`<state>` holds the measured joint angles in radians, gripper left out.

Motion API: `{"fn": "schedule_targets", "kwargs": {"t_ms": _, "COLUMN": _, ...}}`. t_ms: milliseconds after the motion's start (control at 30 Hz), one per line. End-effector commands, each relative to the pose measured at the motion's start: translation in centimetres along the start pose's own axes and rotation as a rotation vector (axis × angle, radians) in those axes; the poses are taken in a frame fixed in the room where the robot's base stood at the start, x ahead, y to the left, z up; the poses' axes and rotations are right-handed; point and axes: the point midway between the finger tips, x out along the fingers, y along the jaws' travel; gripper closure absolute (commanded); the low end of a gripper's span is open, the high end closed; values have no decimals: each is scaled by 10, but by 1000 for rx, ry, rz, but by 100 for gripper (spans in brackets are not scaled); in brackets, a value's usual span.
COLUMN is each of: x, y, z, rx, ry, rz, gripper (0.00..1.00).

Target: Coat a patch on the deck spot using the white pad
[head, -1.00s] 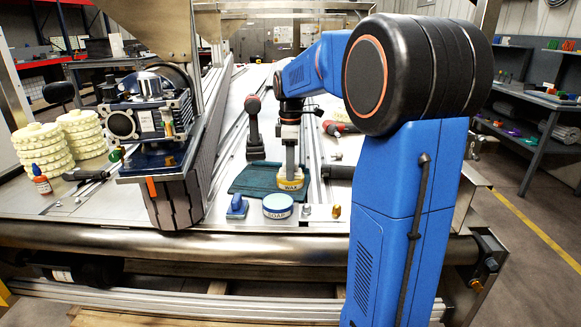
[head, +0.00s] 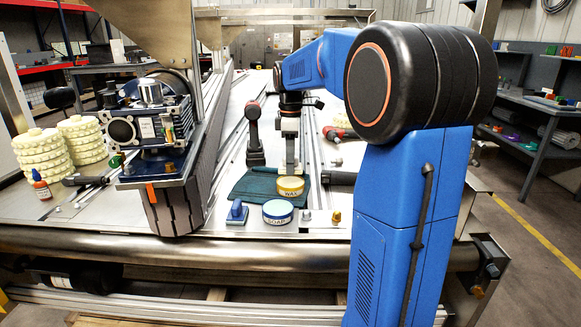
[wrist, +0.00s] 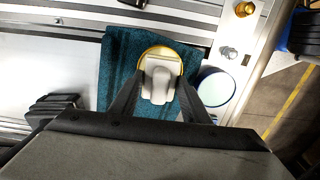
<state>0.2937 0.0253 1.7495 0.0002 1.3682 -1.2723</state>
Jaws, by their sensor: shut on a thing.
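My gripper (wrist: 161,96) is shut on the white pad (wrist: 158,80), which sits between its two fingers in the wrist view. In the head view my gripper (head: 290,165) is at the far side of the wax tin (head: 291,188), a yellow tin labelled WAX. In the wrist view the yellow rim of the wax tin (wrist: 179,59) shows around the pad. Whether the pad touches the wax is unclear. The pad's underside is hidden. I cannot pick out a marked deck spot.
The wax tin stands on a dark teal cloth (head: 245,189). A soap tin (head: 277,212) and a blue-handled block (head: 237,211) stand in front. Small fittings (head: 336,217) are right of the soap. A motor unit (head: 150,125) stands left. A drill-like tool (head: 254,135) stands behind the cloth.

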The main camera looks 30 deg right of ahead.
Motion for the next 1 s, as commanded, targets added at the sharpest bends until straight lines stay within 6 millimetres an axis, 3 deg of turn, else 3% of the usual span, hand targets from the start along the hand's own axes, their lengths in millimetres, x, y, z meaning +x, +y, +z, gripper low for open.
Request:
{"fn": "schedule_targets", "kwargs": {"t_ms": 433, "x": -27, "y": 0, "z": 0, "rx": 0, "ry": 0, "rz": 2, "gripper": 76}}
{"fn": "schedule_targets", "kwargs": {"t_ms": 1000, "x": -29, "y": 0, "z": 0, "rx": 0, "ry": 0, "rz": 1, "gripper": 76}}
